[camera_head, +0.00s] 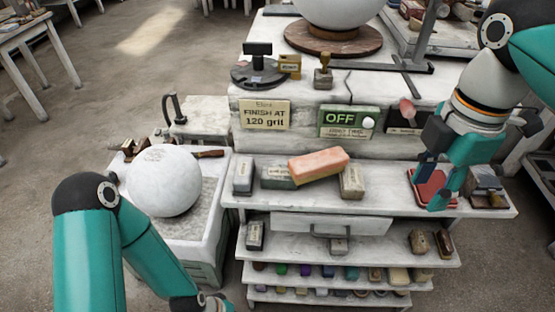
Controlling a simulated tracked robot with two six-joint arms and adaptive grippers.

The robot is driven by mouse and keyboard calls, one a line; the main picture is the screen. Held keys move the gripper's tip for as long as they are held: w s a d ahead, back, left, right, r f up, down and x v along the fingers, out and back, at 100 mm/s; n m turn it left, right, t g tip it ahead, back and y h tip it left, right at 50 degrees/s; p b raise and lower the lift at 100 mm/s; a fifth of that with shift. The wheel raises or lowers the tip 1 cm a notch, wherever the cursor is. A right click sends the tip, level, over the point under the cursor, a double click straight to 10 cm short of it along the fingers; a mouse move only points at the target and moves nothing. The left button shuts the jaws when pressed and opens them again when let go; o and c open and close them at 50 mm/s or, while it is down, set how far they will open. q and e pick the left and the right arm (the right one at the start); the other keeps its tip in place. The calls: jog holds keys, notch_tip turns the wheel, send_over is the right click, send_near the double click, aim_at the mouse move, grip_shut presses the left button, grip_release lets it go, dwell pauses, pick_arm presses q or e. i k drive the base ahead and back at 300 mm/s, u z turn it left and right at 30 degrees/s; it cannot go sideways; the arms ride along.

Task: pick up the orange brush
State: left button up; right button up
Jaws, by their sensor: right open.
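A salmon-orange block (318,165), the only large orange thing in view, lies tilted on the upper shelf (380,205), resting across or against grey blocks; it looks like the orange brush, but no bristles show. My right gripper (431,190) hangs at the right, open with nothing seen between its fingers. It is well to the right of the orange block, in front of or over a red tray (421,178).
Grey blocks (243,176) and a tan-labelled block (352,182) stand beside the orange block. A white sphere (163,180) sits on a stand at left. A green OFF sign (348,121) is on the wall behind. Lower shelves hold small coloured items.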

aim_at(311, 168)
jog(key=u, duration=0.55)
jog(key=k, duration=0.6)
jog(key=u, duration=0.25)
jog(key=i, duration=1.15)
jog(key=z, duration=0.35)
